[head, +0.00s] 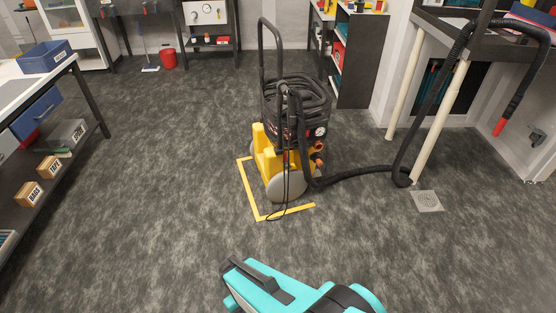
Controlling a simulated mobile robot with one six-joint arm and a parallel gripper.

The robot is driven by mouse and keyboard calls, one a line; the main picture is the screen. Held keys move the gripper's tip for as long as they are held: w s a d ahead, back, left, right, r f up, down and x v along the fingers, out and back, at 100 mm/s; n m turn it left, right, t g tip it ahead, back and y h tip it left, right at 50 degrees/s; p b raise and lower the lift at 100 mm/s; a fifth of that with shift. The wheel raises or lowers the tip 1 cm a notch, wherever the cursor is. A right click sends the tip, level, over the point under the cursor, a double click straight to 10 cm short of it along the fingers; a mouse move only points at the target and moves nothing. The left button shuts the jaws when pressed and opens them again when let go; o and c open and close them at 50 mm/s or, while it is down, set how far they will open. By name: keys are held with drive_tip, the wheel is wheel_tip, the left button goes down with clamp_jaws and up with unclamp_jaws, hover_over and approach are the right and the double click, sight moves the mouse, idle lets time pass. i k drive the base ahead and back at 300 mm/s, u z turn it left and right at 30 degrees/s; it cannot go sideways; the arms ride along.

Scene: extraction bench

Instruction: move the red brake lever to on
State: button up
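A wheeled extraction machine (270,150) with a yellow base, a black hose coiled on top and a tall black push handle stands in the middle of the floor in the head view. A large grey wheel (287,186) is at its near side. Small orange-red fittings (319,162) sit on its right side, below a round gauge (320,131). I cannot tell whether one of them is the red brake lever, or what position the lever is in. My teal and black arm (290,290) shows at the bottom edge, well short of the machine. My gripper's fingertips are not visible.
Yellow floor tape (250,194) marks corners around the machine. A black hose (362,171) runs right along the floor and up to a bench (405,100). A floor drain (426,201) lies at right. A shelved workbench (93,104) stands left. The floor between my arm and the machine is clear.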

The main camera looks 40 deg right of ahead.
sight(286, 158)
drive_tip(key=z, duration=0.05)
drive_tip(key=i, duration=1)
